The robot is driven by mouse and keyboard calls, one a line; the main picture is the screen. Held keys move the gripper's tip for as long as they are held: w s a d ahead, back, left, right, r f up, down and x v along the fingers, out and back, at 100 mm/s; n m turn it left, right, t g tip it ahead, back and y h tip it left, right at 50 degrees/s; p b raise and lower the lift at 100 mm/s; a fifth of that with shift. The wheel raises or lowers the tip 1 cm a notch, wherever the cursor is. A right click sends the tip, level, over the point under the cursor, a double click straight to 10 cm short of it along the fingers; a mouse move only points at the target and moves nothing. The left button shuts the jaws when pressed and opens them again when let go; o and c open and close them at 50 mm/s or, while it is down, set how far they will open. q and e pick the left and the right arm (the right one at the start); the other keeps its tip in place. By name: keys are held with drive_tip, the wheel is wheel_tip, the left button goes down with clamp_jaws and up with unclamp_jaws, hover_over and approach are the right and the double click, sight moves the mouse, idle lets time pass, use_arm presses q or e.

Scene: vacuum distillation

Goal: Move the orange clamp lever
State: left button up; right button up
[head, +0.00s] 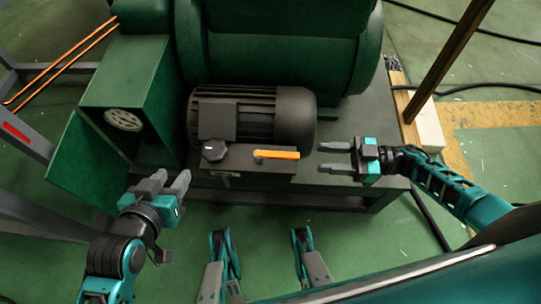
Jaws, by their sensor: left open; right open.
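The orange clamp lever (276,154) lies roughly level across the top of a dark box (245,163) in front of the black motor. My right gripper (327,157) is open and empty to the right of the lever. Its two fingers point left toward the lever, with a gap between them and its end. My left gripper (170,182) is open and empty, to the left of the dark box and lower than the lever. Neither gripper touches the lever.
The ribbed motor (255,115) stands behind the lever, with a large green vessel (280,45) behind it. A black knob (214,150) sits left of the lever. A green housing (120,110) stands at left. A wooden post (440,65) and cables are at right.

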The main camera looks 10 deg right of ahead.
sight(263, 154)
drive_tip(key=b+x, duration=0.1)
drive_tip(key=x, duration=1.1)
drive_tip(key=shift+c, duration=0.3)
clamp_jaws()
